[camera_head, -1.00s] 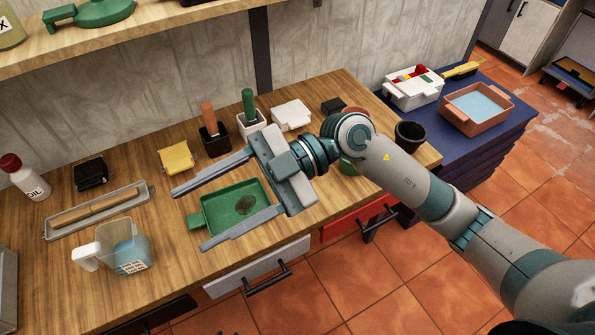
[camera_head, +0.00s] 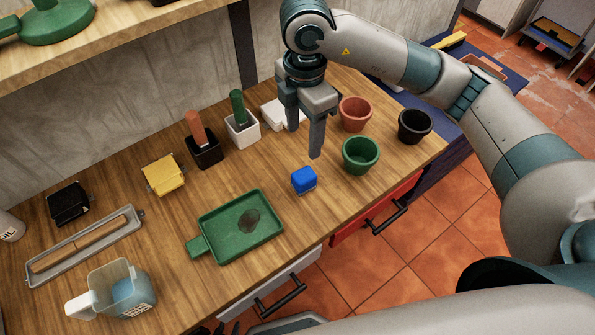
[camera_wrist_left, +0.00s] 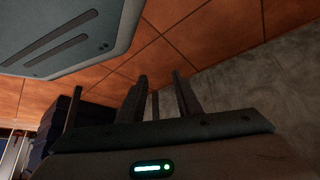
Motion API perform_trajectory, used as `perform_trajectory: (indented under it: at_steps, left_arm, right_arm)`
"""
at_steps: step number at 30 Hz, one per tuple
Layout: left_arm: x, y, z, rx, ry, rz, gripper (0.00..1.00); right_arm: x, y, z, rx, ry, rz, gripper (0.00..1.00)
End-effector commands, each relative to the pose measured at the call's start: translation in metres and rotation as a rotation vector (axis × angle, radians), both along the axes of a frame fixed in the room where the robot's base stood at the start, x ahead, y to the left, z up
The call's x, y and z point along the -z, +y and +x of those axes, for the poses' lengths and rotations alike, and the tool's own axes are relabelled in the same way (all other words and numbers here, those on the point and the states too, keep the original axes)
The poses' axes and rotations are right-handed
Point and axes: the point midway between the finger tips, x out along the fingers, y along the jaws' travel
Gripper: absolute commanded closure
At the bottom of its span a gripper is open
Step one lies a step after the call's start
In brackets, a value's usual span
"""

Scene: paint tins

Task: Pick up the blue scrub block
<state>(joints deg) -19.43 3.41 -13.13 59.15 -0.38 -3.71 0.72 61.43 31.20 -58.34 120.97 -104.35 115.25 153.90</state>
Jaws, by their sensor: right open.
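The blue scrub block (camera_head: 304,180) lies on the wooden worktop, to the right of the green tray and left of the green pot. It is fully visible in the head view. My right gripper (camera_head: 304,142) points down with its two fingers apart and nothing between them. It is just behind the block in the picture, apart from it.
The green tray (camera_head: 240,228) is left of the block. The green pot (camera_head: 361,155), terracotta pot (camera_head: 355,113) and black pot (camera_head: 414,126) stand to the right. A white box (camera_head: 284,113) and holders with an orange handle (camera_head: 196,127) and green handle (camera_head: 238,108) are behind. A measuring jug (camera_head: 118,288) stands front left.

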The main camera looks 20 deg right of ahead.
Motion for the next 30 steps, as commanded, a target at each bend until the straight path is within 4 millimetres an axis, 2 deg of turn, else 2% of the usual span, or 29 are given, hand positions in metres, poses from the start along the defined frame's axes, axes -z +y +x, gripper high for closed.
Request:
perform_trajectory:
  at_steps: [10, 16, 26, 30]
  left_arm:
    - [0.0, 0.0, 0.0, 0.0, 0.0, 0.0, 0.69]
    - [0.001, 0.001, -0.002, 0.0, 0.007, 0.002, 0.69]
    - [0.004, 0.008, -0.018, -0.001, 0.051, 0.017, 0.69]
    - [0.012, 0.016, -0.035, -0.002, 0.099, 0.032, 0.69]
  right_arm:
    - [0.002, 0.0, 0.0, -0.001, 0.002, 0.001, 0.44]
    - [0.014, 0.001, -0.001, -0.001, 0.005, 0.003, 0.44]
    - [0.067, 0.0, -0.002, -0.001, 0.007, 0.0, 0.44]
    - [0.092, -0.001, -0.001, -0.001, 0.006, 0.0, 0.44]
